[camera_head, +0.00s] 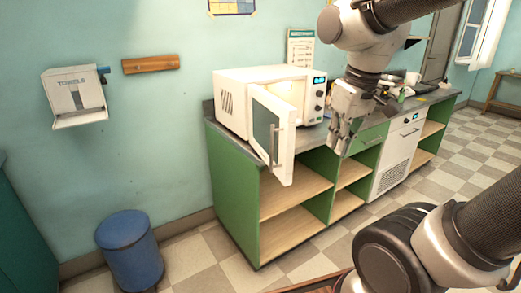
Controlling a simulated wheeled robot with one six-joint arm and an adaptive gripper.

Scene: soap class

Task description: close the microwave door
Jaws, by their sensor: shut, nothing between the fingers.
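The white microwave (236,98) stands on the left end of the counter, with a lit display on its right panel and a lit interior. Its door (272,138) hangs open, swung out toward the front past the counter edge, with a vertical handle on its face. My gripper (337,148) is in front of the counter, to the right of the door and apart from it. It points down, its fingers are shut and it holds nothing.
The green counter (237,185) has open wooden shelves below. A white cup (412,78) and other small items stand farther right on the counter. A blue bin (130,250) stands on the floor at left. A towel dispenser (75,97) hangs on the wall. Tiled floor lies free between bin and counter.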

